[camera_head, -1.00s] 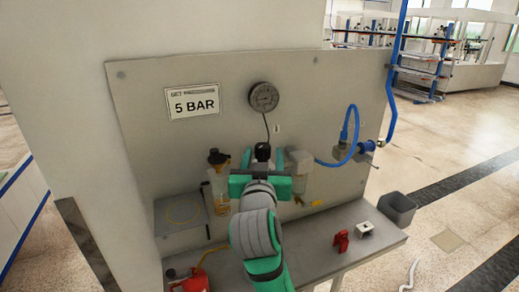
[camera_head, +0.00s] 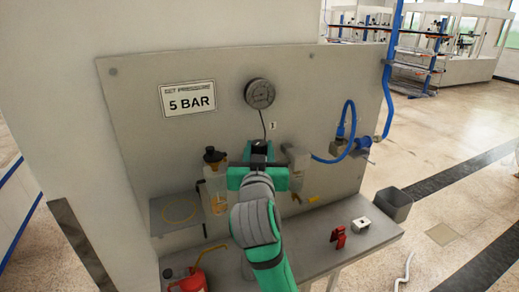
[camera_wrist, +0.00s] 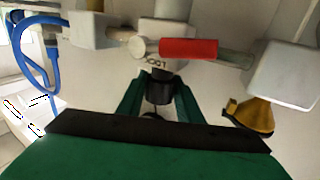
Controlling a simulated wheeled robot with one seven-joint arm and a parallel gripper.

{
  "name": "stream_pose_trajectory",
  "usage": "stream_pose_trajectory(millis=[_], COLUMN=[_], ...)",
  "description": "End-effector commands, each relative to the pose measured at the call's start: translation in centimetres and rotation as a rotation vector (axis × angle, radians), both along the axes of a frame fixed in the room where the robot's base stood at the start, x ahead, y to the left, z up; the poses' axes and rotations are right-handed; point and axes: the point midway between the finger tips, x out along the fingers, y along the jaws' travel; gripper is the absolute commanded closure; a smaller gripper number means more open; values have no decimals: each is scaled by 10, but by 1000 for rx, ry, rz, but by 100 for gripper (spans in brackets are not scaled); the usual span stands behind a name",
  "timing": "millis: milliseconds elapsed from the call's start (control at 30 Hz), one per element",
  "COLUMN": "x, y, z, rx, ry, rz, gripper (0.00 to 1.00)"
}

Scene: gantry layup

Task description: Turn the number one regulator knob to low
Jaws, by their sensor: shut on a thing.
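The black regulator knob (camera_wrist: 158,88) sits between my gripper's two green fingers in the wrist view. My gripper (camera_wrist: 158,103) is shut on it. Printed letters show on the fitting just beyond the knob. In the head view my gripper (camera_head: 258,166) is at the panel, below the round gauge (camera_head: 259,93), and covers most of the regulator. A dark part of the regulator (camera_head: 259,149) shows just above my fingers. A small tag (camera_head: 272,126) is on the panel near it, too small to read. The knob's setting cannot be read.
An oiler with an amber bowl (camera_head: 216,182) stands close left of my gripper, and a grey-white filter unit (camera_head: 297,157) close right. A red handle (camera_wrist: 188,48) and a yellow fitting (camera_wrist: 250,116) are near. A blue hose (camera_head: 349,135) hangs right. The shelf (camera_head: 300,248) holds small parts.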

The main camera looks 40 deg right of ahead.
Motion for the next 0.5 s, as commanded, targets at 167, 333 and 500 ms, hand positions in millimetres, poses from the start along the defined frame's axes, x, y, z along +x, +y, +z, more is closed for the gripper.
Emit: stream_pose_trajectory(millis=[167, 333, 500], x=[0, 0, -1], y=[0, 0, -1], z=[-1, 0, 0], rx=[1, 2, 2], ry=[-1, -2, -1], rz=[55, 154, 286], gripper=[90, 90, 90])
